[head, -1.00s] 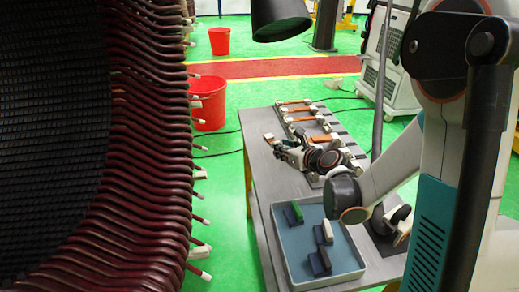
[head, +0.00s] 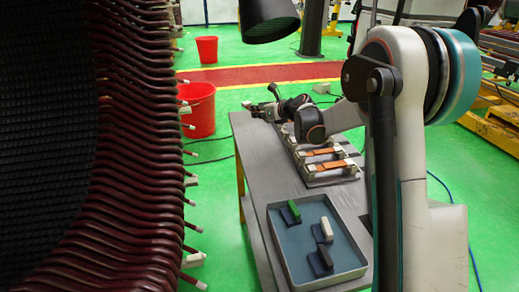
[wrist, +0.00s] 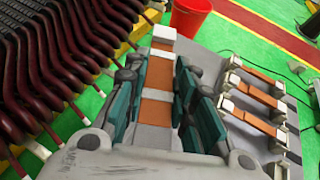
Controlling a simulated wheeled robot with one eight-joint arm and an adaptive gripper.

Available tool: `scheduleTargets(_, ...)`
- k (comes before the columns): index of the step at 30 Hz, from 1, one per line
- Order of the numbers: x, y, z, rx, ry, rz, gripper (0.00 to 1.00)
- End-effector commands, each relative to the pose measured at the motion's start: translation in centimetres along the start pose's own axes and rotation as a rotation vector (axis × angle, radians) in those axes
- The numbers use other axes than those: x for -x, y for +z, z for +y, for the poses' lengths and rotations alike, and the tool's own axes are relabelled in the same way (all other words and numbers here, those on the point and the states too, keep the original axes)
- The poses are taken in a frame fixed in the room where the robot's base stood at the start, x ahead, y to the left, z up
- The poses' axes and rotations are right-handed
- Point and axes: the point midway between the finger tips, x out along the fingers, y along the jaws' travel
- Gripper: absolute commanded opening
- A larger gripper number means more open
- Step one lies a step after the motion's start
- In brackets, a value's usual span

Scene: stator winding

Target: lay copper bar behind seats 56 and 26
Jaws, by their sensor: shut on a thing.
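My gripper (wrist: 160,80) is shut on a copper bar (wrist: 157,76), which lies between its teal-padded fingers in the wrist view. The bar is flat and orange, with a white end (wrist: 164,33) sticking out past the fingertips. In the head view my gripper (head: 264,108) is small, above the far left of the grey table, and the held bar is hard to make out there. The large stator (head: 135,160), with dark red coil ends and pale tips, fills the left side. It also shows at the left of the wrist view (wrist: 50,65). No seat numbers are readable.
More copper bars (head: 325,152) lie in a rack on the grey table (head: 245,130); the rack is right of my gripper in the wrist view (wrist: 258,121). A blue-grey tray (head: 355,270) holds several small blocks.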

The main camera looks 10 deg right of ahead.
Motion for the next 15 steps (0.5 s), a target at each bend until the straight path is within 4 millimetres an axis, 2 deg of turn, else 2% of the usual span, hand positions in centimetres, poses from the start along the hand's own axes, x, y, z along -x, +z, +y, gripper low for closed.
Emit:
scheduleTargets(1,-0.7,-1.5,0.0,-0.001,-0.001,-0.001,0.0)
scheduleTargets(9,-3.0,-7.3,0.0,-0.001,-0.001,-0.001,0.0)
scheduleTargets(15,-4.1,-10.0,0.0,-0.001,-0.001,-0.001,0.0)
